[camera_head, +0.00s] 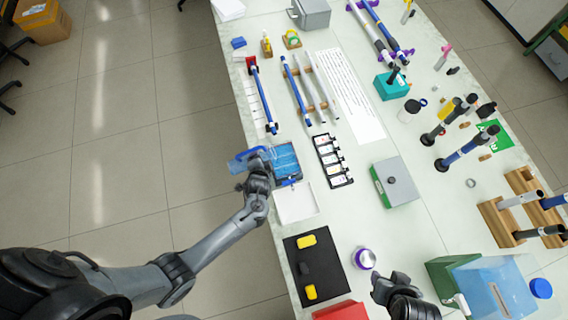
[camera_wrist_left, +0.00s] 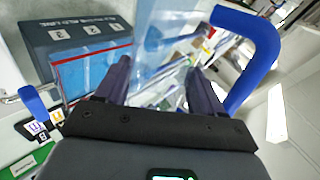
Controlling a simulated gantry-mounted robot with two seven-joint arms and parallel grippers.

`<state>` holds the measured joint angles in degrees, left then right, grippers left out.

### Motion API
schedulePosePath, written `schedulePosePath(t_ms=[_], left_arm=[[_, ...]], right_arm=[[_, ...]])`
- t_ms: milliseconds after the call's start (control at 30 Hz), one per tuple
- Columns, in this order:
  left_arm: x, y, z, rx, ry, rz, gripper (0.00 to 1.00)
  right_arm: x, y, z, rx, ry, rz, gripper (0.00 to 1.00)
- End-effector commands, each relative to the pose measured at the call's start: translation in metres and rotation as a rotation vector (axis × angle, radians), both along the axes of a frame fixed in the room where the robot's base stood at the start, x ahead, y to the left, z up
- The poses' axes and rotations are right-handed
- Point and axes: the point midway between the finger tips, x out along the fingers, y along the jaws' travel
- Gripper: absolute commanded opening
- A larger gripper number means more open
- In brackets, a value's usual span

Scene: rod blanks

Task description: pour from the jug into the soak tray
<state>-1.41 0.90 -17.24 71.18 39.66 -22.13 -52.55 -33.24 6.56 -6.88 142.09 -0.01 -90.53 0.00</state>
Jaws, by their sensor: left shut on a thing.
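The clear blue jug (camera_head: 240,163) is held at the table's left edge, beside the soak tray (camera_head: 286,158), and looks tilted. My left gripper (camera_head: 258,170) is shut on it. In the left wrist view, the jug's clear wall shows between the fingers (camera_wrist_left: 160,85), and its thick blue handle (camera_wrist_left: 263,50) curves at upper right. The soak tray, dark grey with numbered labels, also shows in the left wrist view (camera_wrist_left: 65,38); blue with a red line shows in it. I cannot tell whether liquid is flowing. My right gripper (camera_head: 388,284) is over the table's front right; its fingers are unclear.
A white tray (camera_head: 296,203) lies just in front of the soak tray. A black rack (camera_head: 332,160) and a green-grey box (camera_head: 395,182) stand to its right. Rods on supports (camera_head: 308,85) lie behind. Open floor is left of the table.

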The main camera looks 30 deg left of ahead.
Motion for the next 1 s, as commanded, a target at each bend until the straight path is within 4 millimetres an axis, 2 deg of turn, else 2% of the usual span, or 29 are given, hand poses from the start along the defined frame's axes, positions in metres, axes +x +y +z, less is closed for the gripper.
schedulePosePath(t_ms=[567,1000], left_arm=[[0.000,0.000,0.001,0.001,-0.002,0.001,0.17],[0.002,-0.001,0.006,0.040,0.036,0.001,0.17]], right_arm=[[0.000,-0.002,0.000,-0.007,0.000,0.004,0.43],[0.000,-0.002,0.010,-0.009,0.000,0.006,0.43]])
